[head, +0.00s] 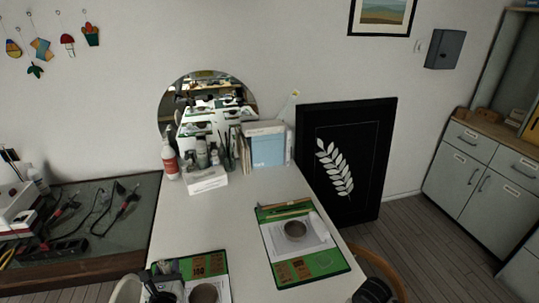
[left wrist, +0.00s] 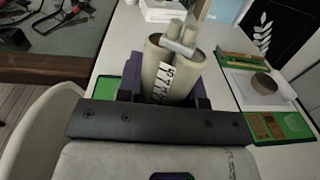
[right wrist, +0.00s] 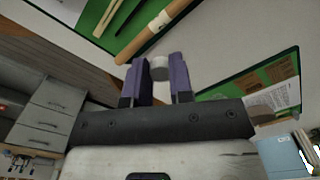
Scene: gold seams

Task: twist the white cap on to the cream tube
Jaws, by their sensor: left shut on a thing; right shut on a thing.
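The cream tube (left wrist: 172,82), a twin-barrelled cartridge with dark print on a white label, stands between the purple fingers of my left gripper (left wrist: 166,90), which is shut on it. Its pale, narrower top end points away from the wrist. In the right wrist view, the small white cap (right wrist: 160,68) sits between the purple fingertips of my right gripper (right wrist: 160,75), which is shut on it. The cap and the tube are apart. In the head view my left gripper (head: 165,277) is at the lower left; the cap cannot be made out there.
A green mat (head: 337,264) with a brown disc and pencils lies on the right of the white table (head: 215,225). Another green mat (head: 205,258) lies at the front left. Bottles, a white box (head: 206,180) and folders stand at the back. Mid-table is clear.

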